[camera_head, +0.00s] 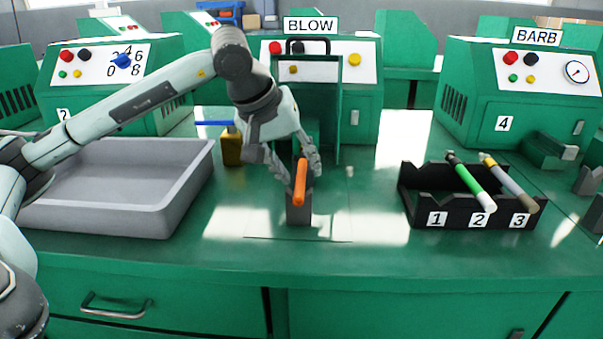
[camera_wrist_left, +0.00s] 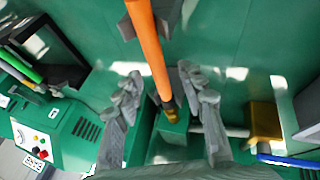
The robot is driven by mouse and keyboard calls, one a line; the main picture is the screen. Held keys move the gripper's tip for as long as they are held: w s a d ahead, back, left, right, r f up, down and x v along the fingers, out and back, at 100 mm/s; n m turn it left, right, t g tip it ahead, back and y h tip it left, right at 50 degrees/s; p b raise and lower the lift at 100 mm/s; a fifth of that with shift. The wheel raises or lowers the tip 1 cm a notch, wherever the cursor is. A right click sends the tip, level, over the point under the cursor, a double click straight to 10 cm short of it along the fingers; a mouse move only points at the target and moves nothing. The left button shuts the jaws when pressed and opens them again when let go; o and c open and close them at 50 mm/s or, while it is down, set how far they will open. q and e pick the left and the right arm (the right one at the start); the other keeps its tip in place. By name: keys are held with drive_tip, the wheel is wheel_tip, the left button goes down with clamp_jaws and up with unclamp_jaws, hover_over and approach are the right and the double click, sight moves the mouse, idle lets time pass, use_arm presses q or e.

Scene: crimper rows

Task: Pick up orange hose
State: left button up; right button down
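The orange hose (camera_head: 299,186) is at the BLOW station, its near end resting on a small grey holder (camera_head: 299,213). It also shows in the left wrist view (camera_wrist_left: 151,48), where it runs from the grey holder at the top to a brass-coloured fitting (camera_wrist_left: 171,110). My left gripper (camera_head: 300,165) is above the hose with a finger on each side. In the left wrist view my left gripper (camera_wrist_left: 160,84) is open, with visible gaps between the fingers and the hose. My right gripper is in no view.
A black rack (camera_head: 408,199) numbered 1 to 3 holds a green hose (camera_head: 468,181) and a grey-yellow one (camera_head: 507,178) at right. A grey tray (camera_head: 195,190) stands at left. A brass valve with blue handle (camera_head: 232,148) is beside the station. The front bench is clear.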

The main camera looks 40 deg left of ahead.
use_arm(q)
clamp_jaws()
drive_tip(key=shift+r, duration=0.1)
idle(0.4)
